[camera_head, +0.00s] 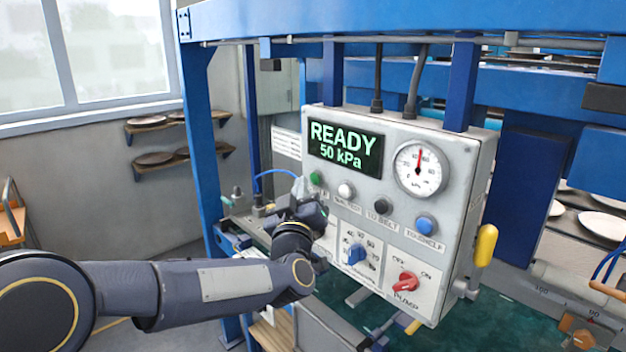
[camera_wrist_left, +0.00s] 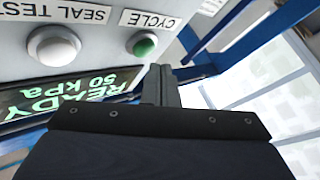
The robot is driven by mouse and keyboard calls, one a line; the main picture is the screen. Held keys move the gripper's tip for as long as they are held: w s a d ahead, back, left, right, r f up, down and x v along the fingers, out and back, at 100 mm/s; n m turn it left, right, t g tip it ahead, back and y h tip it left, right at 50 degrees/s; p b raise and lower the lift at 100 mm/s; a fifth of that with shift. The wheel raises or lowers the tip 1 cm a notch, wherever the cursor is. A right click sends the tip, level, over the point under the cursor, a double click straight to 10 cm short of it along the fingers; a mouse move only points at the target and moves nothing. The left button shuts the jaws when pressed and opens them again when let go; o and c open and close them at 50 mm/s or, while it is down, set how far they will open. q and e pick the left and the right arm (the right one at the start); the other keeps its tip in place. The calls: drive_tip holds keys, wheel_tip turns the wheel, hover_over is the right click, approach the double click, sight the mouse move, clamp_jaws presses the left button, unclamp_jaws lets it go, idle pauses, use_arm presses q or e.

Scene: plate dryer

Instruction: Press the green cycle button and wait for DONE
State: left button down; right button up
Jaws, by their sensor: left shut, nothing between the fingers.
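The green cycle button (camera_head: 316,178) is at the upper left of the grey control panel (camera_head: 370,180), under the display (camera_head: 345,145), which reads READY 50 kPa. My left gripper (camera_head: 302,186) is shut and empty, just left of the button in the head view. In the left wrist view the green button (camera_wrist_left: 144,44) is under the CYCLE label, and the shut fingers (camera_wrist_left: 160,82) are close beside it. They look apart from it, but the exact gap to the panel cannot be told. My right gripper is not in view.
Close by on the panel are a white seal test button (camera_head: 346,190), a black button (camera_head: 382,207) and a blue button (camera_head: 426,224). Below are a blue knob (camera_head: 355,253) and a red pump knob (camera_head: 405,281). A blue post (camera_head: 205,150) stands left of the panel.

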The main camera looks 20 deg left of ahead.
use_arm(q)
drive_tip(key=shift+w, duration=0.15)
idle(0.3)
drive_tip(key=shift+w+d, duration=0.15)
drive_tip(key=shift+w, duration=0.15)
